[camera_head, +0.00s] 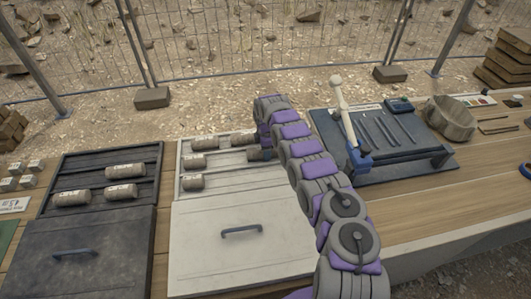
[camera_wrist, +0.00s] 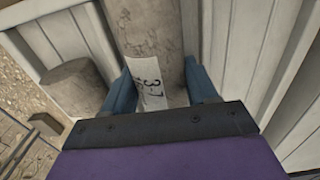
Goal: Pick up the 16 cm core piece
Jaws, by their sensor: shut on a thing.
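My gripper (camera_wrist: 162,88) is shut on a grey-brown core piece (camera_wrist: 152,28), with one blue finger on each side of it. A paper label on that piece, reading what looks like "3-7", shows between the fingers. The piece lies along a channel of the white core tray (camera_head: 243,270); I cannot tell if it is lifted. In the head view my gripper (camera_head: 262,153) is at the tray's right side, and my arm hides much of it. No lengths are readable.
Another core piece (camera_wrist: 75,88) lies left of my gripper in the wrist view. A dark tray (camera_head: 65,235) with several core pieces (camera_head: 121,192) stands left. A blue-grey board with a white-handled lever tool (camera_head: 343,105) stands right.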

